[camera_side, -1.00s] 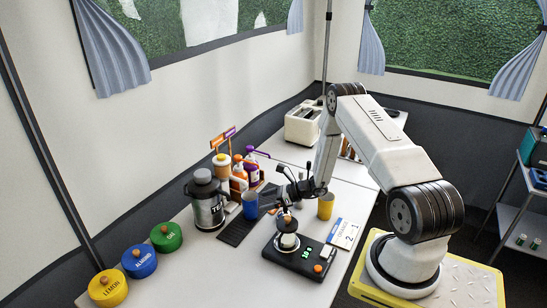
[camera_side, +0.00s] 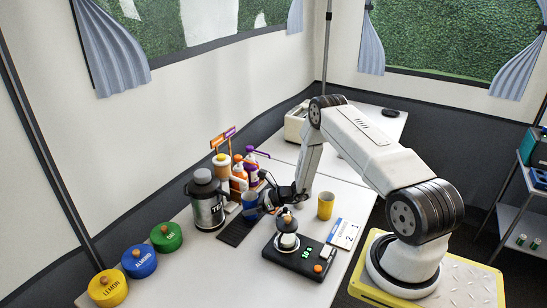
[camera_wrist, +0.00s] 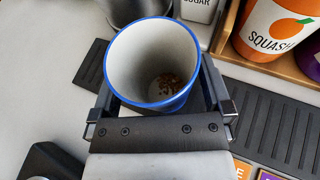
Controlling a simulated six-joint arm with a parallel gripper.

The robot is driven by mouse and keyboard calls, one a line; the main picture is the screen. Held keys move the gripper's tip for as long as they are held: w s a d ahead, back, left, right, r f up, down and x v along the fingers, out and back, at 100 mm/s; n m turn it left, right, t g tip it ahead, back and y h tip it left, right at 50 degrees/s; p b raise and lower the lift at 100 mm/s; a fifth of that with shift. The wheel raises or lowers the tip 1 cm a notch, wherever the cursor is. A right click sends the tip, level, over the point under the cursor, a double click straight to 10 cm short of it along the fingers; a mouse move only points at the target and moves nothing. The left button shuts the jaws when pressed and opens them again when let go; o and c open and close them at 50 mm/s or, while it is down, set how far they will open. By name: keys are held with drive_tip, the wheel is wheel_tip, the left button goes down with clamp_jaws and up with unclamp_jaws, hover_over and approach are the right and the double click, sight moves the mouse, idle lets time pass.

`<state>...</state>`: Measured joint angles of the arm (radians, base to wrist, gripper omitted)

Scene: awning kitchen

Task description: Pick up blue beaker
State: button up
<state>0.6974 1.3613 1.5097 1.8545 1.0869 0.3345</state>
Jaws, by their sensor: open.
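The blue beaker (camera_side: 250,203) stands upright on the dark mat beside the metal flask in the side view. In the wrist view the blue beaker (camera_wrist: 152,62) shows a blue rim, a pale inside and some brown bits at the bottom. My gripper (camera_side: 262,203) is low at the beaker's right side. In the wrist view my gripper (camera_wrist: 158,100) is open, with one finger on each side of the beaker. I cannot tell whether the fingers touch it.
A metal flask (camera_side: 207,205) stands left of the beaker, and several bottles (camera_side: 240,175) stand behind it. A scale (camera_side: 297,255) with a stacked object lies in front. A yellow cup (camera_side: 325,206) is to the right. Lidded tins (camera_side: 139,262) line the front left.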

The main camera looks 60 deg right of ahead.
idle(0.4)
drive_tip(key=c, duration=1.1)
drive_tip(key=shift+r, duration=0.15)
drive_tip(key=shift+r, duration=0.45)
drive_tip(key=a, duration=0.1)
drive_tip(key=s+a, duration=0.1)
drive_tip(key=a, duration=0.2)
drive_tip(key=shift+s, duration=0.3)
wheel_tip(320, 180, up, 14)
drive_tip(key=shift+d+f, duration=0.1)
drive_tip(key=shift+d, duration=0.05)
